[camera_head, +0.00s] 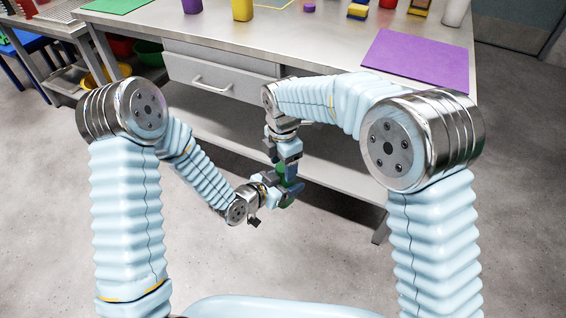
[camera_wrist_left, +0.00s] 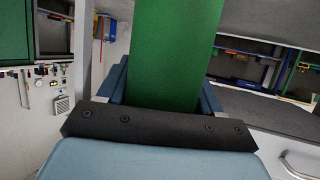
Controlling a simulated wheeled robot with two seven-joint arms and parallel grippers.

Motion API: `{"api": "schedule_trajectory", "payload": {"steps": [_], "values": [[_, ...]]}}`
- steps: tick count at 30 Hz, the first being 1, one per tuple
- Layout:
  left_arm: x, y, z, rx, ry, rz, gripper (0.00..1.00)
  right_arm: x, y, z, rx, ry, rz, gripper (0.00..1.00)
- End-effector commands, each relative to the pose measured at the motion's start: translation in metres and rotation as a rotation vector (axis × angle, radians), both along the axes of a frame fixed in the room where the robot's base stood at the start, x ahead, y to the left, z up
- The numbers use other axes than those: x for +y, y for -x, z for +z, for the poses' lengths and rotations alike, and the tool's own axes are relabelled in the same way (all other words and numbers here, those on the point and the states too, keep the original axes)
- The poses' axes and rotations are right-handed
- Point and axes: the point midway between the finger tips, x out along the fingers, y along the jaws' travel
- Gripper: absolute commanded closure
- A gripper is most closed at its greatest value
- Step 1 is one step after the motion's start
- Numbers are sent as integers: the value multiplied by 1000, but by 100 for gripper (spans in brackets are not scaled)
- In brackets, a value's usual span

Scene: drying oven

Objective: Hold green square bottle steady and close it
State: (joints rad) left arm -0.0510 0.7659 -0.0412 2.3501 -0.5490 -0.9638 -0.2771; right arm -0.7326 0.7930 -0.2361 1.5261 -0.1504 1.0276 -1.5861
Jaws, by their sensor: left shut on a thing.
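The green square bottle (camera_head: 286,203) is small in the head view, low between my two arms in front of the bench. It fills the upper middle of the left wrist view (camera_wrist_left: 172,50) as a plain green face. My left gripper (camera_head: 284,192) is shut on it from the side, with blue fingers on both sides of it in the left wrist view (camera_wrist_left: 170,88). My right gripper (camera_head: 287,172) points down directly above the left one, at the bottle's upper end. A cap cannot be made out, and whether the right fingers are shut is too small to tell.
A grey bench (camera_head: 300,45) with a drawer (camera_head: 215,78) and lower shelf stands behind the grippers. A purple mat (camera_head: 418,60) lies at its right. A yellow container (camera_head: 242,9) and other small items stand at the back. The floor around the grippers is clear.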

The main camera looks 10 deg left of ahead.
Motion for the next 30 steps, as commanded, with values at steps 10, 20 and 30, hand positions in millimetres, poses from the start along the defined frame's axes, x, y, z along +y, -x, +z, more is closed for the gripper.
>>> {"api": "schedule_trajectory", "payload": {"steps": [10,20,30], "values": [[0,0,0,0,0,0,100,0,0,11,-1,-2,1,35],[0,0,0,-1,1,0,100,0,0,45,0,0,0,35],[0,0,0,-1,1,0,100,1,-1,53,-3,-1,33,37]]}}
